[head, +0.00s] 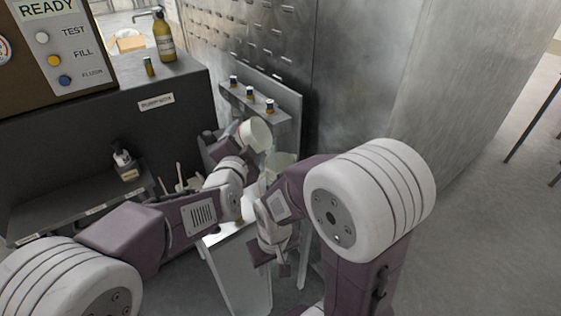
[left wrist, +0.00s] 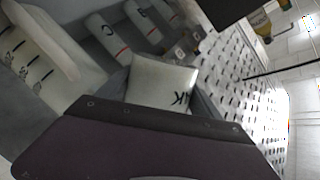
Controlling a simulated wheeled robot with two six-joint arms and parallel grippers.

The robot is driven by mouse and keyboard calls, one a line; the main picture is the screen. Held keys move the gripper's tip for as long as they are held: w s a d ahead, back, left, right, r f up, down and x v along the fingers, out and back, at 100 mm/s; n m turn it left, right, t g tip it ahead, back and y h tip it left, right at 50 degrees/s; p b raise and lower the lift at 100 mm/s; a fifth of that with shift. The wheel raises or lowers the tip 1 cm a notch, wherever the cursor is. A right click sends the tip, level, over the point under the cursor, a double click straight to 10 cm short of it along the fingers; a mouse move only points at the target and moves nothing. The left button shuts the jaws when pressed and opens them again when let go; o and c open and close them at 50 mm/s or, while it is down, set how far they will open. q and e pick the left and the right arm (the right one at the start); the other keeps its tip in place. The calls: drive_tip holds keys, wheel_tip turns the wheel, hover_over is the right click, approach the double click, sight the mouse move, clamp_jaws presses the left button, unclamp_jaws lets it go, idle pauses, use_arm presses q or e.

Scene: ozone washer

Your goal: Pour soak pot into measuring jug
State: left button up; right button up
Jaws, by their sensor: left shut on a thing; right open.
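The soak pot (head: 256,134) is a small whitish cup, tilted well over in the head view. My left gripper (head: 238,137) is shut on it, its fingers largely hidden. In the left wrist view the pot (left wrist: 160,82) shows part of a black label. The measuring jug (head: 281,161), clear and pale, stands just below and right of the pot in the head view. A clear vessel with black graduation marks (left wrist: 36,62), seemingly the jug, fills the left of the left wrist view. Any liquid stream is too small to tell. My right gripper (head: 271,256) is open, below the jug.
A shelf with several small dark-capped vials (head: 251,94) is behind the jug, against a metal wall. White cylinders with red lines (left wrist: 108,36) show in the left wrist view. A yellow bottle (head: 163,36) stands on the dark cabinet. Free floor lies right.

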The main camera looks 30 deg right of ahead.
use_arm(q)
drive_tip(key=shift+f+m, duration=0.25)
drive_tip(key=shift+m, duration=0.55)
use_arm(e)
drive_tip(key=shift+w+d+f, duration=0.15)
drive_tip(key=shift+w+d, duration=0.2)
drive_tip(key=shift+w, duration=0.15)
idle(0.4)
use_arm(q)
drive_tip(key=shift+s+r, duration=0.1)
drive_tip(key=shift+r, duration=0.2)
use_arm(e)
drive_tip(key=shift+w+r, duration=0.1)
drive_tip(key=shift+r, duration=0.1)
use_arm(q)
drive_tip(key=shift+d+r+m+t+p, duration=0.15)
drive_tip(key=shift+r+m+t+p, duration=0.25)
drive_tip(key=shift+r+m+p, duration=0.45)
use_arm(e)
drive_tip(key=shift+w+d+r, duration=0.2)
drive_tip(key=shift+w+r, duration=0.05)
drive_tip(key=shift+r, duration=0.15)
drive_tip(key=shift+w+d+r, duration=0.2)
drive_tip(key=shift+r, duration=0.2)
